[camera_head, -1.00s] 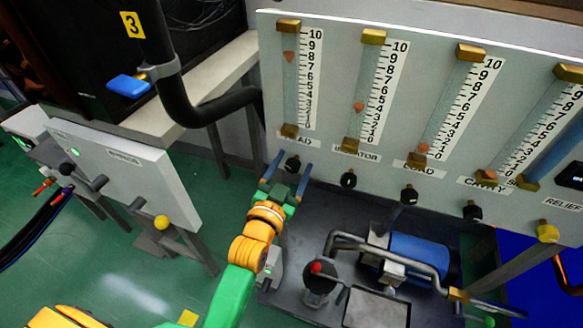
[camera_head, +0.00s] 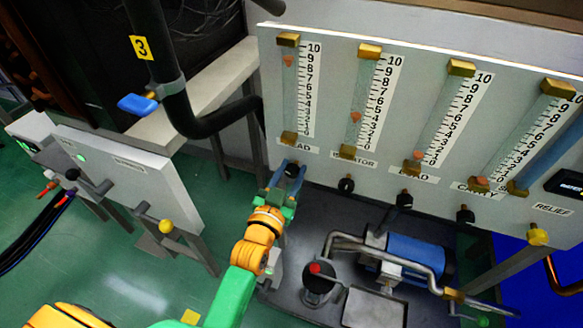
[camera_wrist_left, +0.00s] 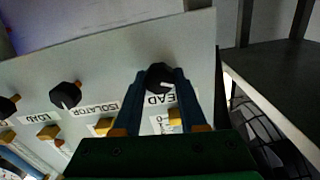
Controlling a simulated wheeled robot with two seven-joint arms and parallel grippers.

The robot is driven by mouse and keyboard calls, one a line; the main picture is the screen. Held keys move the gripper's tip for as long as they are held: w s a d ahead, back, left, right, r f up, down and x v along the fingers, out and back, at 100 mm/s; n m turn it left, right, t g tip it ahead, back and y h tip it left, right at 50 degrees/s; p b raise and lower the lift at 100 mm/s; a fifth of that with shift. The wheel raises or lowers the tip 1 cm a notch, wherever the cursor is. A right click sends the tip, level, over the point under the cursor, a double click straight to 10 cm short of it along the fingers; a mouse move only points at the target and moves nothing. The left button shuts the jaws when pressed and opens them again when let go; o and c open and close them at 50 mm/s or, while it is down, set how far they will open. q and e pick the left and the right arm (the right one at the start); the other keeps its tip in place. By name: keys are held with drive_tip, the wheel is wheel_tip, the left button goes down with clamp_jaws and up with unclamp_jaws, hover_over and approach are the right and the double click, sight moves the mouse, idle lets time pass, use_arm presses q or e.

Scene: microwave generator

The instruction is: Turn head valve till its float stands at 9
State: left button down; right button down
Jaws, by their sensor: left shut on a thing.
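The head valve is a black knob (camera_head: 292,170) under the leftmost flow tube (camera_head: 289,95), whose label is partly covered and reads "AD". The orange float (camera_head: 288,61) stands high in that tube, a little below the 9 mark. My left gripper (camera_head: 284,174) is shut on the knob, with one blue finger on each side. In the left wrist view the knob (camera_wrist_left: 160,77) sits between the fingertips, with a white mark on its face and the "EAD" label behind it. My right gripper is not in view.
A blue pump (camera_head: 418,256) with pipes stands below the panel. A blue-handled valve (camera_head: 137,104) is at upper left.

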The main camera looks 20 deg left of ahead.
use_arm(q)
drive_tip(key=c, duration=0.6)
unclamp_jaws()
drive_tip(key=shift+o, duration=0.7)
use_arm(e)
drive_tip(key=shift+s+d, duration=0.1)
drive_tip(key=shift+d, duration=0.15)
use_arm(q)
drive_tip(key=s+p, duration=0.1)
drive_tip(key=s, duration=0.6)
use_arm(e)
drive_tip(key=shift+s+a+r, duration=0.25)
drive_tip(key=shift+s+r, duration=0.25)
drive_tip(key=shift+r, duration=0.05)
use_arm(q)
drive_tip(key=shift+a, duration=0.1)
